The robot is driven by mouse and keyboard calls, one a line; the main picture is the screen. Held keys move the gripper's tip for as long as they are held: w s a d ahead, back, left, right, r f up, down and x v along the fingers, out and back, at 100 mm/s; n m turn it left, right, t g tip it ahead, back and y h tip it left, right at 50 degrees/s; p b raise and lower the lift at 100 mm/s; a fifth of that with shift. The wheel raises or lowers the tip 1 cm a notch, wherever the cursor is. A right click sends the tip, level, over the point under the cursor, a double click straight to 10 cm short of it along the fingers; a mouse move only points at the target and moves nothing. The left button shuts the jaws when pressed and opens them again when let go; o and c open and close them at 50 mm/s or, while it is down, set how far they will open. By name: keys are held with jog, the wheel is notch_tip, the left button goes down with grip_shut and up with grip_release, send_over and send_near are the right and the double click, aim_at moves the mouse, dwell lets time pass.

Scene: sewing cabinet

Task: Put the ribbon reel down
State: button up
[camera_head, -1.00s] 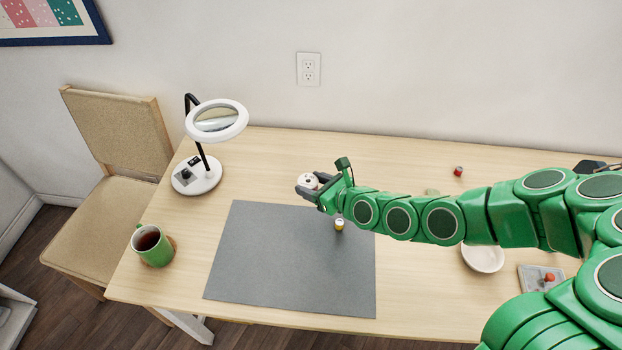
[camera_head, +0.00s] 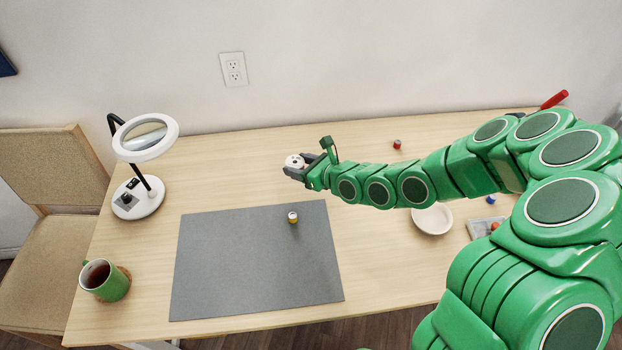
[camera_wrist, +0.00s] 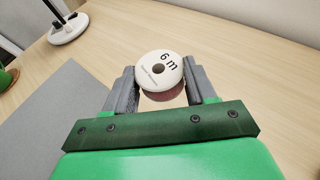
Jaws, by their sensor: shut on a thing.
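The ribbon reel (camera_head: 295,162) is a small white disc with a dark centre hole. In the wrist view the reel (camera_wrist: 160,70) shows "6 m" on its face and a pinkish band below the white face. My gripper (camera_head: 298,169) is shut on it, with one dark finger on each side; the fingers also show in the wrist view (camera_wrist: 160,90). The reel is beyond the far edge of the grey mat (camera_head: 230,270), over the wooden table. I cannot tell how high it is above the table.
A yellow-and-white spool (camera_head: 293,218) stands on the mat. A magnifier lamp (camera_head: 138,197) and a green mug (camera_head: 108,283) are at left. A red spool (camera_head: 397,144), a white bowl (camera_head: 432,219) and a grey tray (camera_head: 478,228) are at right. Bare table lies behind the mat.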

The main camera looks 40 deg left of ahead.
jog(key=w+d+f+m, duration=0.1)
jog(key=w+d+f, duration=0.1)
jog(key=w, duration=0.5)
jog(key=shift+t, duration=0.4)
jog(key=shift+s+a+f, duration=0.1)
jog(key=shift+a+f, duration=0.05)
jog(key=shift+f, duration=1.8)
jog(key=shift+s+a+f, duration=0.1)
jog(key=shift+f, duration=1.85)
jog(key=shift+f, duration=0.1)
jog(key=o, duration=1)
jog(key=shift+o, duration=0.2)
jog(key=shift+r+v, duration=0.2)
jog(key=shift+v, duration=5.8)
jog(key=shift+a, duration=0.1)
